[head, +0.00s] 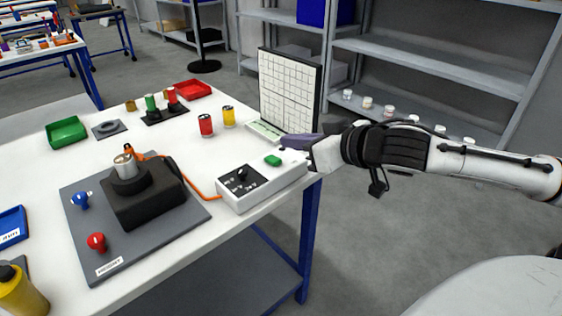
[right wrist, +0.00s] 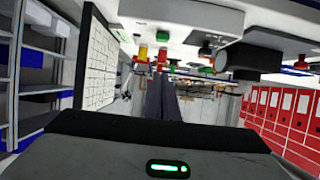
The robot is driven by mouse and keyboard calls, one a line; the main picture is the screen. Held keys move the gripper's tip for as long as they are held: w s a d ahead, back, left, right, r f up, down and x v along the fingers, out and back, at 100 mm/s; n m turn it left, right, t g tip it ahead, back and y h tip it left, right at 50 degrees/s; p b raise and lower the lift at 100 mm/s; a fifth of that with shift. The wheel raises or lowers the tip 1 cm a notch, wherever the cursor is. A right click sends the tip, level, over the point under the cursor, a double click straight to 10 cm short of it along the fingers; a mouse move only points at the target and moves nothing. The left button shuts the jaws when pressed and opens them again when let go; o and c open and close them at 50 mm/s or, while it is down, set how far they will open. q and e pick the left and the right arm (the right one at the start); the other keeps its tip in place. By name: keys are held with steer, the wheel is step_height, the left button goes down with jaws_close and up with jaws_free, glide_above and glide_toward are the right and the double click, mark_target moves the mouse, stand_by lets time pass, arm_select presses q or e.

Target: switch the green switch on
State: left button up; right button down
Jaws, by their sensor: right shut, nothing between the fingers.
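The green switch (head: 272,160) sits on top of a white control box (head: 262,186) near the table's right edge. The box also carries a black panel with a dark knob (head: 242,174). My right gripper (head: 284,147) is shut and empty, its dark fingers just behind and to the right of the green switch in the head view. I cannot tell if they touch the box. In the right wrist view the picture is upside down: the shut fingers (right wrist: 161,98) point away, and the green switch (right wrist: 204,14) shows at the top on the white box. My left gripper is not in view.
A white gridded board (head: 289,90) stands close behind my right gripper. A grey plate (head: 82,226) with a black device (head: 147,205) lies left of the box, joined by an orange cable. Red and yellow cans (head: 205,125) stand farther back. Shelves (head: 432,70) are behind.

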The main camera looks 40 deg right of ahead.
mark_target(273, 160)
steer(key=x, duration=0.3)
steer(key=shift+d+r+b, duration=0.1)
steer(key=shift+b, duration=0.2)
steer(key=shift+w+f, duration=0.25)
steer(key=shift+w, duration=0.25)
steer(key=shift+w+f, duration=0.2)
steer(key=shift+w, duration=0.25)
steer(key=f, duration=0.4)
steer(key=shift+s, duration=0.25)
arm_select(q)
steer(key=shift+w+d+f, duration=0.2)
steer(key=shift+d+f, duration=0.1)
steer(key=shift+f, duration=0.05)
arm_select(e)
steer(key=shift+f, duration=0.1)
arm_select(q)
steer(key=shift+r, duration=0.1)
